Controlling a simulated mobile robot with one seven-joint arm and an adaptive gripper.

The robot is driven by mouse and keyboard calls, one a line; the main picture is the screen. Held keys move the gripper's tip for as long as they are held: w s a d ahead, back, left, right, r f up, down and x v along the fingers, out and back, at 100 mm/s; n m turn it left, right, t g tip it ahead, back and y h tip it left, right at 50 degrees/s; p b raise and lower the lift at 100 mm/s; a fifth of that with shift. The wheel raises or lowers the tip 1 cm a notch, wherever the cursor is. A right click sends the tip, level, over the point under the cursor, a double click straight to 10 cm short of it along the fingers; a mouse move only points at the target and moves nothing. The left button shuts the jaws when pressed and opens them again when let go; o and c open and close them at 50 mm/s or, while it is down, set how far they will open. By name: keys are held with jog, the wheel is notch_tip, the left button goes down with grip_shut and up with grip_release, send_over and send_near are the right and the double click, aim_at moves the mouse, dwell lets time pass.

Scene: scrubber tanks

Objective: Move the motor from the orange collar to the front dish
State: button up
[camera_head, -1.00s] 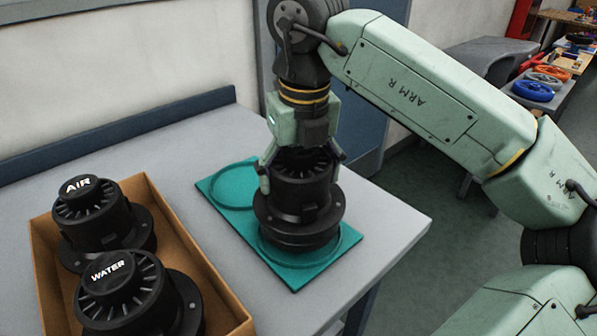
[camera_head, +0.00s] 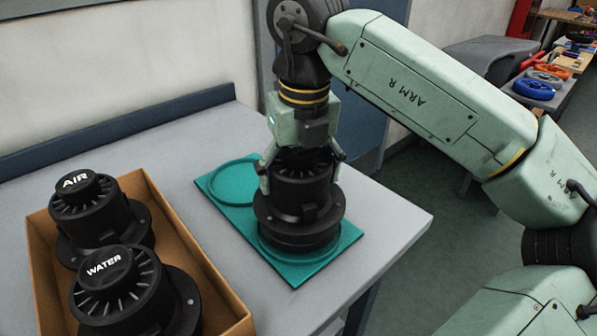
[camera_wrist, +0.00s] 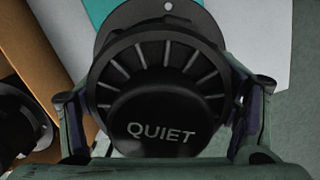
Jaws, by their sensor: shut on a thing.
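The black motor (camera_head: 298,200), marked QUIET in the wrist view (camera_wrist: 160,100), is upright over the front dish (camera_head: 338,250) of a teal mat. Its wide flange hides most of that dish. I cannot tell whether its base rests in the dish or is slightly above it. My gripper (camera_head: 302,168) points down and is shut on the motor's upper body, one finger on each side. The orange collar (camera_head: 552,71) lies on a far bench at the upper right, with no motor in it.
The mat's rear dish (camera_head: 257,163) is empty. A cardboard box (camera_head: 212,278) at the left holds motors marked AIR (camera_head: 82,205) and WATER (camera_head: 125,295). A blue ring (camera_head: 533,89) lies near the orange collar. The table's right edge is close to the mat.

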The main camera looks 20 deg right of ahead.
jog(key=shift+f+b, duration=0.65)
jog(key=shift+b, duration=0.2)
dwell(1.1)
jog(key=o, duration=1.7)
jog(key=shift+c, duration=0.2)
jog(key=shift+o, duration=1.3)
jog(key=shift+f, duration=0.1)
jog(key=shift+r, duration=0.2)
jog(key=shift+r+p, duration=2.45)
jog(key=shift+r, duration=0.95)
